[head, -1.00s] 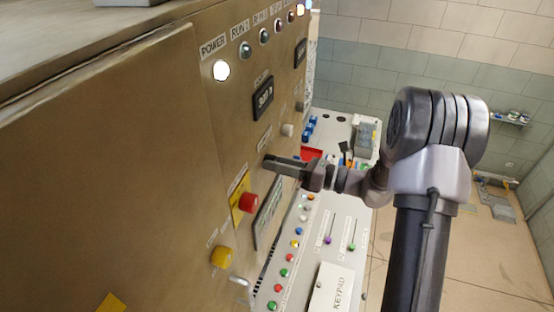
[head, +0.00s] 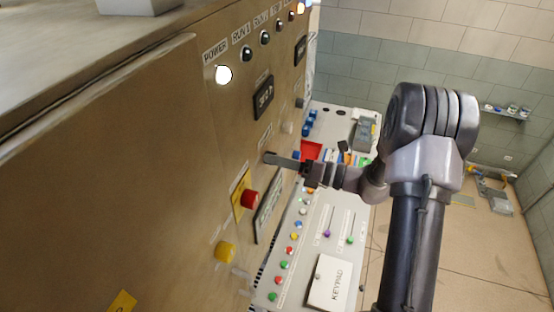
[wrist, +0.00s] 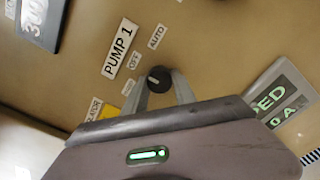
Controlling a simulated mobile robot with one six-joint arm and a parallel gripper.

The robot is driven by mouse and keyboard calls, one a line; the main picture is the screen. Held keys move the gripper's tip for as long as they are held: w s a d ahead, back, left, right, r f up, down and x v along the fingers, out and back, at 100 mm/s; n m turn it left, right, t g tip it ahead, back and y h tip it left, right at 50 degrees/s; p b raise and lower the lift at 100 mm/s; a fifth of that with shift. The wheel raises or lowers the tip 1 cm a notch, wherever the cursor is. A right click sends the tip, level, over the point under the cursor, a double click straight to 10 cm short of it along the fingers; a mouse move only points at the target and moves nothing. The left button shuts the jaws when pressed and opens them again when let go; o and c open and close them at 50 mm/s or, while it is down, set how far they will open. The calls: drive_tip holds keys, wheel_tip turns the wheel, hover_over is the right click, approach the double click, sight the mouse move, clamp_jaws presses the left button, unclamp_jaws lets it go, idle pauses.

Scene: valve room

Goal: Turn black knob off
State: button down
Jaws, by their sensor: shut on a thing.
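The black knob (wrist: 159,79) is on the brown panel, under the "PUMP 1" label (wrist: 120,48). A pale mark on the knob points left in the wrist view. The "OFF" label (wrist: 135,60) is up and left of the knob, "AUTO" (wrist: 157,36) is above, and a third small label (wrist: 128,87) is to its left. My gripper (wrist: 162,82) has a finger on each side of the knob and is shut on it. In the head view my gripper (head: 272,158) reaches the panel from the right, and its fingers hide the knob.
Near the gripper are a red button (head: 250,198) on a yellow plate, a yellow button (head: 225,252) and a digital display (head: 263,95). A lit POWER lamp (head: 223,75) is higher up. A keypad console (head: 330,283) with colored buttons lies below the arm.

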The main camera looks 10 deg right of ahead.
drive_tip(key=c, duration=1)
unclamp_jaws()
drive_tip(key=shift+d, duration=0.1)
drive_tip(key=shift+b+v, duration=2.25)
drive_tip(key=shift+v, duration=6.45)
